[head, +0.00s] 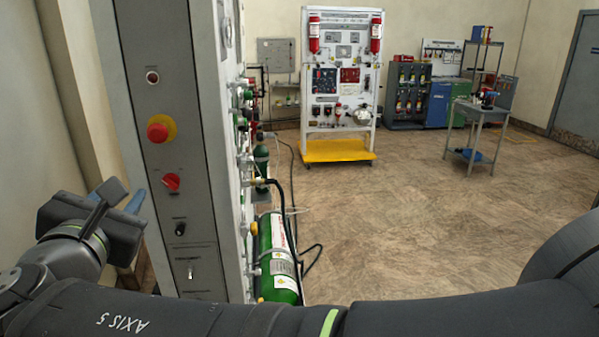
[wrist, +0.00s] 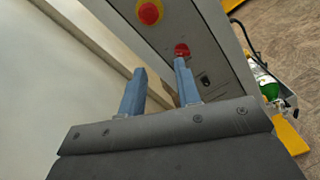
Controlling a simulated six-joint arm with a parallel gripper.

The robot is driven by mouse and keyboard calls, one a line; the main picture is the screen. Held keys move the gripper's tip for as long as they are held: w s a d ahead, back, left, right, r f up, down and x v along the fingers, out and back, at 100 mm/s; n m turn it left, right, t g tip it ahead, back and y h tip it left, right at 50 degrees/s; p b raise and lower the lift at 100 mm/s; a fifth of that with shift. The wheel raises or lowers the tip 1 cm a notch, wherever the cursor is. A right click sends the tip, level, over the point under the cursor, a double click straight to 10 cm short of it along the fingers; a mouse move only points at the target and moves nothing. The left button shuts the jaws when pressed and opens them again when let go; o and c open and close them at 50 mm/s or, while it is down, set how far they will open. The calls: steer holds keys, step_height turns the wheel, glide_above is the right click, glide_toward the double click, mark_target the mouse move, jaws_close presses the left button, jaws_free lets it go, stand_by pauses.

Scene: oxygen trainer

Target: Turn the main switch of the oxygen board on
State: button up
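The oxygen board (head: 213,240) is a tall grey panel at the left of the head view. On its narrow face is a red rotary switch (head: 171,182) with a pale mark, below the emergency button; no label on it can be read. The red switch also shows in the wrist view (wrist: 181,49), just beyond the tip of the right finger. My gripper (head: 122,196) is left of the panel, with its blue fingers spread and nothing between them. In the wrist view my gripper (wrist: 160,67) has its opening left of the switch; whether the right finger touches it is unclear.
A red emergency button on a yellow disc (head: 161,129) sits above the switch. A black knob (head: 180,229) and a toggle (head: 191,270) sit below it. A wall is close on the left.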

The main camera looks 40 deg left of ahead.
step_height(320, 180, down, 7)
steer(key=n, duration=1.4)
glide_toward(170, 186)
steer(key=x, duration=0.8)
steer(key=shift+w+a, duration=0.1)
steer(key=shift+a, duration=0.05)
jaws_close()
